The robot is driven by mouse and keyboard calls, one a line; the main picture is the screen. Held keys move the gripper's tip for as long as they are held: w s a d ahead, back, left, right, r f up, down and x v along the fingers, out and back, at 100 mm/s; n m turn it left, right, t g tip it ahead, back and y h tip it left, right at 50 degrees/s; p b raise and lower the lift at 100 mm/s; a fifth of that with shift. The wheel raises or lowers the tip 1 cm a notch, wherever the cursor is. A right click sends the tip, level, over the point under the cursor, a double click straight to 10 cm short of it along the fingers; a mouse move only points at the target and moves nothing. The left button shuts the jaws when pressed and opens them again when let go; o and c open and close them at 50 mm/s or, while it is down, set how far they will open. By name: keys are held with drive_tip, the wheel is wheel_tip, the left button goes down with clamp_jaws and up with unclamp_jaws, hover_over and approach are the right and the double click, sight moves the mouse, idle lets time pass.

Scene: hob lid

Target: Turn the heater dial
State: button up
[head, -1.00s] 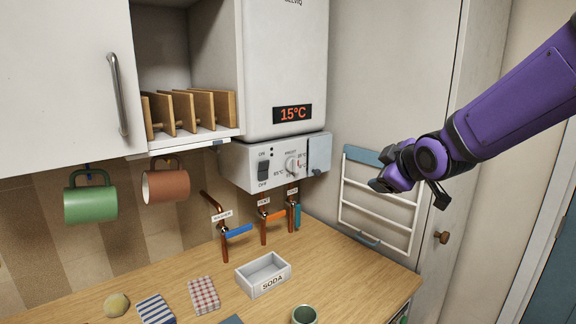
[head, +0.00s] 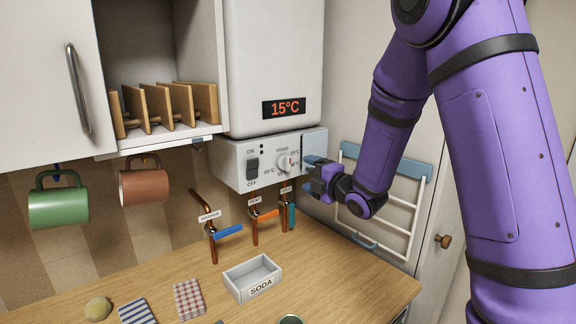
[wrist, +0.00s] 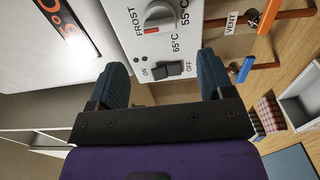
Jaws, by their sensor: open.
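The heater dial (head: 285,162) is a round light knob with a red mark, on the pale control panel (head: 229,154) under the white heater. In the wrist view the dial (wrist: 160,15) is ahead of my gripper (wrist: 165,75), near the top edge, with the red mark by FROST. My gripper (head: 312,176) is open and empty, just right of the dial in the head view and apart from it. Its two blue fingers stand wide apart in the wrist view. The display (head: 284,108) above reads 15°C.
A black ON/OFF switch (head: 252,168) sits left of the dial. Pipes with a blue lever (head: 229,231) and an orange lever (head: 266,214) are below. A white towel rack (head: 393,190) is behind my gripper. A SODA box (head: 252,278) stands on the counter.

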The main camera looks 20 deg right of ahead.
sight(290, 165)
drive_tip(key=x, duration=0.9)
drive_tip(key=shift+w, duration=0.1)
drive_tip(key=c, duration=0.9)
